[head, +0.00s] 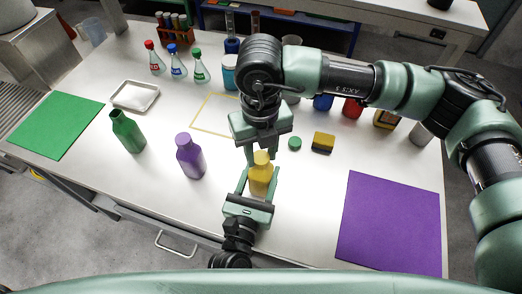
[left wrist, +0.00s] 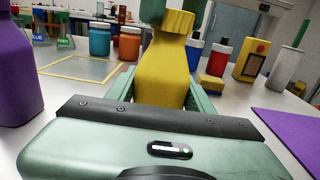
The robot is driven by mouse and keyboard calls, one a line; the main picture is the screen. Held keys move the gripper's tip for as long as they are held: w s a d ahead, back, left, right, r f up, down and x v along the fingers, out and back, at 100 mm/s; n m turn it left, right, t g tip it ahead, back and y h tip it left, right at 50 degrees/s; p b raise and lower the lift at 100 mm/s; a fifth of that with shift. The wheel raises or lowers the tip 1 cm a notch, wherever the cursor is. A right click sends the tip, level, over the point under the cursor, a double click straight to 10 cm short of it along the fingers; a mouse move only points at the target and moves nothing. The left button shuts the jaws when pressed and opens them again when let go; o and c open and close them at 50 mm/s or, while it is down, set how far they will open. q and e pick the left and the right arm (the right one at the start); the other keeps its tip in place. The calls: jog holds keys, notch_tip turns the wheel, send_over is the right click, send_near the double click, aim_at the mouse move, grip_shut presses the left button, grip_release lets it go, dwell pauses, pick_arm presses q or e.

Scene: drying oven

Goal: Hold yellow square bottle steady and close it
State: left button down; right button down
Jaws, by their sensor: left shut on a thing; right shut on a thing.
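The yellow square bottle (head: 260,182) stands upright on the white table, near its front edge. My left gripper (head: 258,176) is shut on its body from the front. The bottle also fills the middle of the left wrist view (left wrist: 164,75). A yellow cap (left wrist: 178,21) is at the top of the bottle's neck. My right gripper (head: 262,154) comes down from above and is shut on this cap, with a finger on either side. I cannot tell how tightly the cap sits on the neck.
A purple bottle (head: 190,160) stands close to the left, and an open green bottle (head: 127,132) farther left. A green cap (head: 294,143) and a yellow-black sponge (head: 323,142) lie to the right. A purple mat (head: 390,222) and a green mat (head: 52,125) lie at the sides.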

jog(key=m, duration=0.4)
jog(key=shift+m, duration=0.3)
jog(key=m, duration=1.3)
pick_arm(q)
jog(key=shift+f, duration=0.1)
pick_arm(e)
jog(key=shift+s+a+f+m, duration=0.1)
jog(key=shift+a+m, duration=0.05)
jog(key=shift+m, duration=1.65)
jog(key=shift+w+m, duration=0.2)
jog(key=shift+m, duration=0.6)
jog(key=shift+d, duration=0.2)
